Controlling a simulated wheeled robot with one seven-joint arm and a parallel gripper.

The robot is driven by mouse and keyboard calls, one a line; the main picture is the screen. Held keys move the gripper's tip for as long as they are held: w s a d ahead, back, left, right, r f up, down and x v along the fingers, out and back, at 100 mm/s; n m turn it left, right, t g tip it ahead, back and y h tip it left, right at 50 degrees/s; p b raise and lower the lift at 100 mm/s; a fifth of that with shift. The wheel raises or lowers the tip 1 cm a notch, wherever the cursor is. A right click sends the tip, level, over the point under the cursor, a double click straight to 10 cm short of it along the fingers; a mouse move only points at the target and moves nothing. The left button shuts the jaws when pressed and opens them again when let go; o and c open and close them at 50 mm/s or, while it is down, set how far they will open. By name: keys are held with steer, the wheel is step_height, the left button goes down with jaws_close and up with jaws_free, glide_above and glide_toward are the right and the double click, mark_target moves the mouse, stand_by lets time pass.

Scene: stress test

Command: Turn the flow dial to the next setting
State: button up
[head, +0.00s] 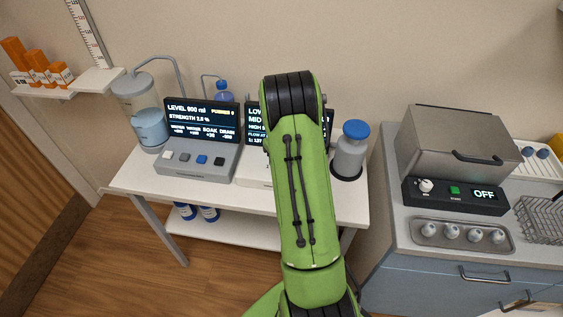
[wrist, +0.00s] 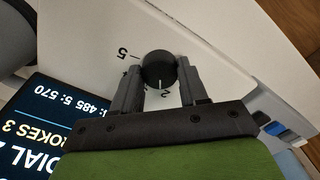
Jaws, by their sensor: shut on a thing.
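The flow dial (wrist: 157,66) is a round black knob with a white pointer line, on a white panel (wrist: 215,55) in the wrist view. The pointer is toward a mark that reads 2, at the gripper side; a mark reading 5 shows at the left. My gripper (wrist: 161,76) has a grey finger on each side of the knob and is shut on it. A dark screen (wrist: 85,125) with partly cut-off text lies beside the panel. In the head view my green arm hides the dial and gripper; part of the screen (head: 254,117) shows behind it.
On the white table (head: 128,178) stand a grey console (head: 197,160) with buttons and a screen, a clear water tank (head: 150,128), and a grey bottle with a blue cap (head: 350,150). A counter with a steel box (head: 458,145) and a control panel (head: 455,196) is at right.

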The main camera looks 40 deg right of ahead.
steer(key=shift+w+n, duration=0.1)
steer(key=shift+n, duration=0.6)
steer(key=o, duration=1)
steer(key=shift+o, duration=0.2)
step_height(320, 180, up, 16)
steer(key=p, duration=0.3)
steer(key=shift+f, duration=0.1)
